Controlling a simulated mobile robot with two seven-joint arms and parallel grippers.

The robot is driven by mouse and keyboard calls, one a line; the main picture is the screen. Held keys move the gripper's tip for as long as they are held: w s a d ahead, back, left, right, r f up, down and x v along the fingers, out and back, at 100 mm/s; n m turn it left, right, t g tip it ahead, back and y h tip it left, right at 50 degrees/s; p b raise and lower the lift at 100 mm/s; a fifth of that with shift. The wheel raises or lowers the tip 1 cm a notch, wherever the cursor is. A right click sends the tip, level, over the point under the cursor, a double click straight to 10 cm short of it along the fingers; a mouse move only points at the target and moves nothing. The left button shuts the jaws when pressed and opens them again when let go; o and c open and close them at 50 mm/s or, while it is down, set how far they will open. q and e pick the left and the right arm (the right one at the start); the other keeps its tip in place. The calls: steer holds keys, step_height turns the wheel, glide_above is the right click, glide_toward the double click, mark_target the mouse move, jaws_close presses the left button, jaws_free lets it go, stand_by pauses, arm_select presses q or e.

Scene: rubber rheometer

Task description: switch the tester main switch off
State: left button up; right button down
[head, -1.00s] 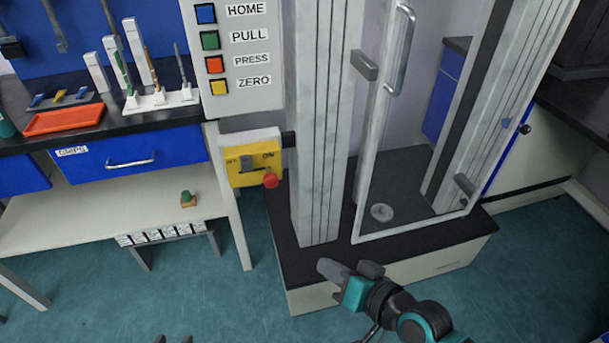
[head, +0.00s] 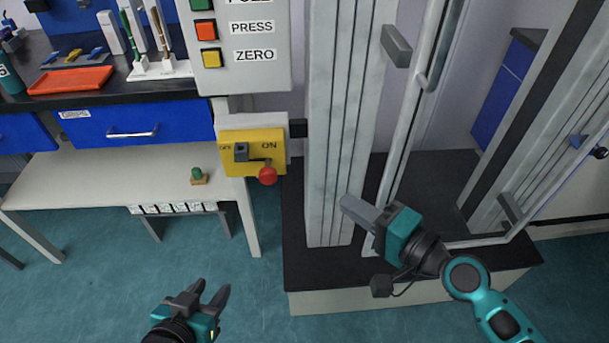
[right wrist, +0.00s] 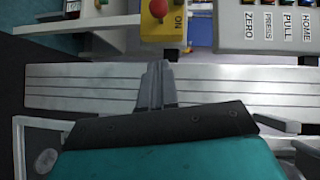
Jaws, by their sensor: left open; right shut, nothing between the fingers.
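The main switch is a yellow box (head: 236,165) with OFF and ON labels, below the white button panel. Its dark lever ends in a red knob (head: 267,175), which sits at the lower right on the ON side. In the right wrist view the red knob (right wrist: 158,9) and yellow box (right wrist: 174,32) show at the top edge. My right gripper (head: 352,207) is shut and empty in front of the tester column, right of and below the knob, apart from it. Its fingers (right wrist: 155,70) point toward the box in the wrist view. My left gripper (head: 213,292) is open and empty, low over the floor.
The tester column (head: 335,130) stands right of the switch, with a clear door (head: 415,130) beside it. The button panel (head: 270,75) hangs above the switch. A bench with a blue drawer (head: 130,135) and a lower shelf (head: 110,185) is at the left.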

steer(key=shift+w+d+r, duration=0.1)
stand_by(0.4)
steer(key=p, duration=0.1)
glide_toward(268, 170)
steer(key=w+a+f, duration=0.2)
steer(key=w, duration=0.3)
steer(key=shift+w+f, duration=0.15)
steer(key=shift+w, duration=0.05)
steer(key=shift+a, duration=0.1)
